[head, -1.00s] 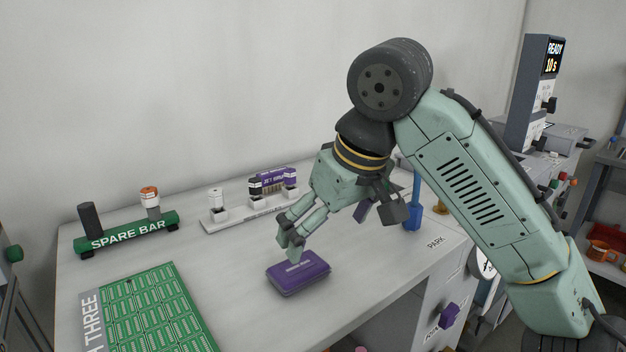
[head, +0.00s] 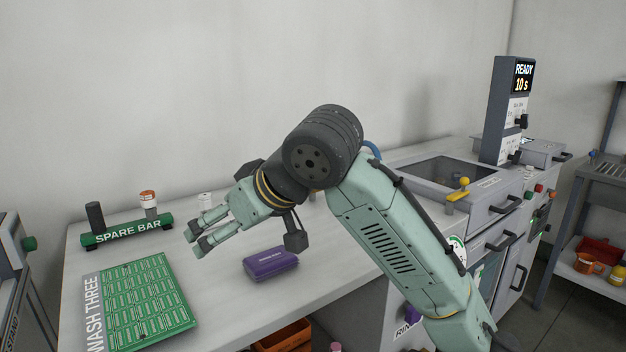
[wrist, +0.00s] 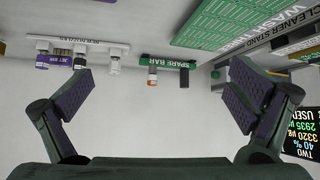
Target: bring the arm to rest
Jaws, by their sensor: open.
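My gripper (head: 194,241) is open and empty, held above the white table (head: 215,320) in the head view, with its fingers pointing left. The wrist view shows its two fingers (wrist: 160,95) spread wide with nothing between them. A purple case (head: 270,263) lies on the table, to the right of and below the fingertips, apart from them. My arm is bent at the elbow, which hides part of the table's back.
A green spare bar (head: 128,231) with two upright pieces stands at the back left. A green board (head: 145,305) lies at the front left. A grey machine (head: 445,172) with a "READY 10 s" display (head: 524,76) stands at the right.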

